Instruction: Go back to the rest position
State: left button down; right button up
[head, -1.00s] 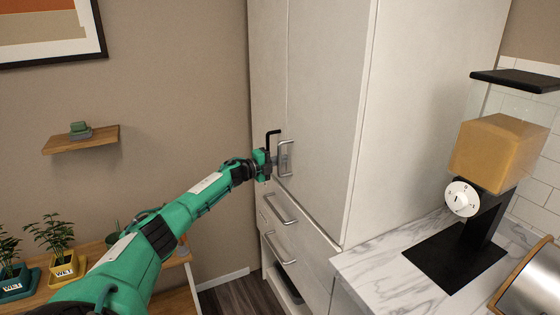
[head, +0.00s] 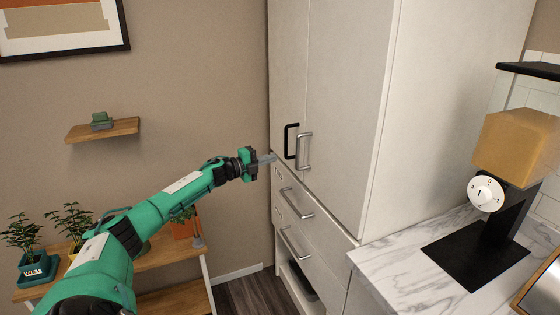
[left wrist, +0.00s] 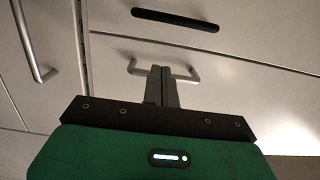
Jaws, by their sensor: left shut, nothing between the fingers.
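My left arm comes in from the left in the head view, green with black joints. My left gripper (head: 268,159) is shut and empty, just in front of the tall white cabinet (head: 345,110). It is to the left of and a little below the cabinet's black door handle (head: 291,141) and silver door handle (head: 304,150). In the left wrist view the shut fingers (left wrist: 162,86) overlap a silver bar handle (left wrist: 192,72); whether they touch it I cannot tell. The cabinet doors look closed. My right gripper is not in view.
Drawers with silver handles (head: 297,203) lie below the doors. A marble counter (head: 385,252) with a coffee-grinder-like machine (head: 485,200) stands at right. A wooden shelf unit with potted plants (head: 35,245) is at lower left. A small wall shelf (head: 100,131) hangs above.

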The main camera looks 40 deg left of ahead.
pick_arm(q)
jog(key=shift+v, duration=1.2)
jog(key=shift+a, duration=0.15)
